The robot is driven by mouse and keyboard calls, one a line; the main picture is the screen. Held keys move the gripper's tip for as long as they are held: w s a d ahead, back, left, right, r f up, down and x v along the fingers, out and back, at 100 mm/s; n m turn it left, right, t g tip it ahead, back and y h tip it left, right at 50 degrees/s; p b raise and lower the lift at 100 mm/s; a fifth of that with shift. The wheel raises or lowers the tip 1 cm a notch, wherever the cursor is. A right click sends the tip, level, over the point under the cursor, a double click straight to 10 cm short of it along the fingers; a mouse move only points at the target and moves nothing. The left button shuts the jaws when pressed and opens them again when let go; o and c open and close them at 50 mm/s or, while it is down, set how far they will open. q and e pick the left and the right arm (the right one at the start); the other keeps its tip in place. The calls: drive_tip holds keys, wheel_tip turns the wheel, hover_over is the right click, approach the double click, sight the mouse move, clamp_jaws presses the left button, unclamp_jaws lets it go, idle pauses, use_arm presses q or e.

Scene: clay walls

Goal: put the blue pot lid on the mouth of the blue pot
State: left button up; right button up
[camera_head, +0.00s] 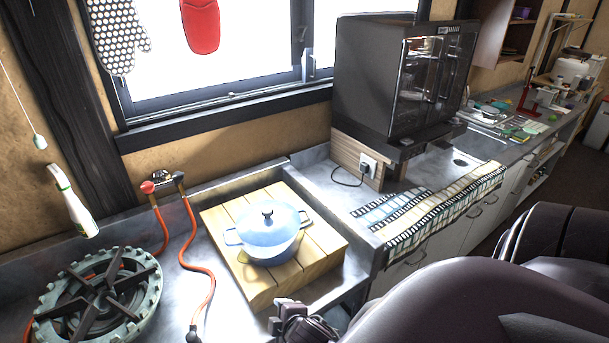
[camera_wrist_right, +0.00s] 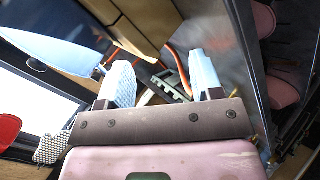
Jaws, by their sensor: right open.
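The blue pot (camera_head: 272,256) stands upright on a slatted wooden board on the counter. The blue pot lid (camera_head: 255,230), a pale dome with a dark knob, lies over the pot's mouth and looks about level. My right gripper (camera_head: 284,312) is at the bottom of the head view, in front of the board and apart from the pot. In the right wrist view its fingers (camera_wrist_right: 160,62) are spread with nothing held between them. A blue rounded form, the lid or pot (camera_wrist_right: 55,52), shows left of the fingers there. My left gripper is not in view.
The wooden board (camera_head: 222,220) has bare slats around the pot. A gas burner (camera_head: 100,300) and red hose (camera_head: 190,255) lie to the left. A black oven (camera_head: 385,85) stands behind right, with patterned cloths (camera_head: 435,210) before it.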

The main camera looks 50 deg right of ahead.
drive_tip(key=s+a+m+t+y, duration=0.1)
drive_tip(key=s+a+m+y, duration=0.1)
drive_tip(key=s+m, duration=0.6)
drive_tip(key=shift+s+f+m+t+y, duration=0.3)
drive_tip(key=shift+s+m, duration=0.1)
drive_tip(key=shift+s, duration=0.2)
drive_tip(key=w+f+b, duration=0.1)
drive_tip(key=b, duration=0.2)
drive_tip(key=shift+f, duration=0.3)
